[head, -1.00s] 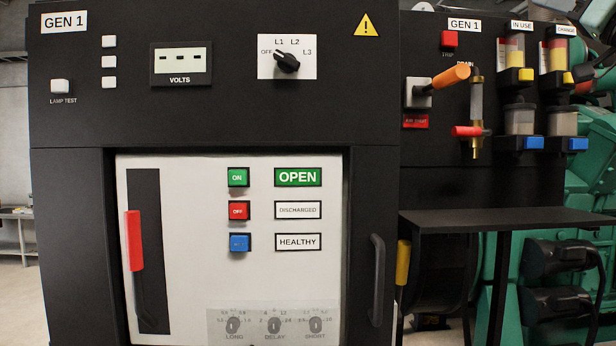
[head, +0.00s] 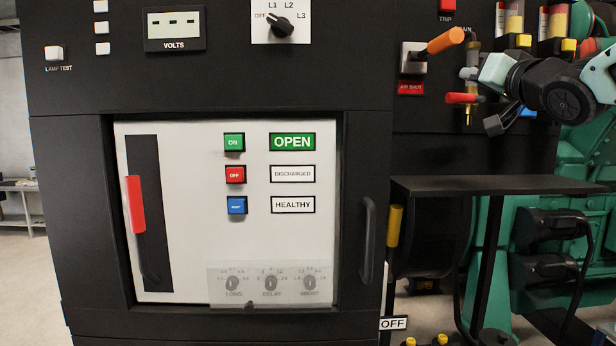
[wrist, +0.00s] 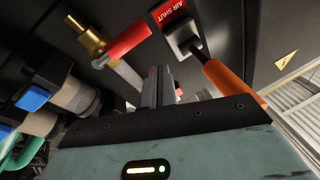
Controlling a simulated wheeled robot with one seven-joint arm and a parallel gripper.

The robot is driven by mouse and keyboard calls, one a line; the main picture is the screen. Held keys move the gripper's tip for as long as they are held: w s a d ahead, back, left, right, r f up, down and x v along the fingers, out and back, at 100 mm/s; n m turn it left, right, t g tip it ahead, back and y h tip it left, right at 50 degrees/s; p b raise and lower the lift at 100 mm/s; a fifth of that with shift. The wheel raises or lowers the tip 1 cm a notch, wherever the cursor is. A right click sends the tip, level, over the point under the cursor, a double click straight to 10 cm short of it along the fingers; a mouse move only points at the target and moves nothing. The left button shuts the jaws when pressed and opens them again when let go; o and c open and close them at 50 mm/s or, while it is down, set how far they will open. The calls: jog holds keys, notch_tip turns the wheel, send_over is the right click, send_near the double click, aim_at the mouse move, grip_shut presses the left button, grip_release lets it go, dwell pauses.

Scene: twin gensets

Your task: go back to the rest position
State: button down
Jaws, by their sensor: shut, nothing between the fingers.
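My gripper (head: 470,74) shows at the upper right of the head view, in front of the GEN 1 side panel, with my dark arm behind it. In the wrist view its two grey fingers (wrist: 158,82) are together with nothing held. There they point between the red drain handle (wrist: 128,40) and the orange lever (wrist: 228,82), below the AIR SHUT label (wrist: 168,14). I cannot tell whether they touch anything. The orange lever (head: 446,41) and the red drain handle (head: 462,98) also show in the head view, close to my gripper.
A dark shelf (head: 490,186) juts out below my arm. The black cabinet (head: 220,95) has a white breaker front (head: 200,270) reading OPEN, DISCHARGED and HEALTHY, and a dark handle (head: 368,250). Green engine parts (head: 590,160) stand at right. Blue-capped filter bowls (wrist: 34,98) are left of my fingers.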

jog(key=s+a+f+n+g, duration=0.1)
jog(key=s+a+f+g, duration=0.35)
jog(key=f, duration=0.55)
jog(key=s+a+f+n+g, duration=0.1)
jog(key=s+a+f+g, duration=0.25)
jog(key=a+f, duration=0.4)
jog(key=s+a+f+n+g, duration=0.1)
jog(key=s+a+f+g, duration=0.25)
jog(key=f, duration=0.75)
jog(key=s+a+f+n+g+h, duration=0.1)
jog(key=s+f+n+g, duration=0.15)
jog(key=s+f, duration=0.45)
jog(key=s+f+n+g+h, duration=0.1)
jog(key=s+f+g, duration=0.2)
jog(key=s, duration=0.8)
jog(key=s+a+f+n+g+h, duration=0.1)
jog(key=s+f+n+g+h, duration=0.15)
jog(key=s+f, duration=0.45)
notch_tip(320, 180, down, 10)
jog(key=s+b, duration=0.1)
jog(key=b, duration=1.1)
jog(key=shift+d+r+g+y, duration=0.15)
jog(key=shift+r+g+y, duration=0.1)
jog(key=shift+g+y, duration=0.15)
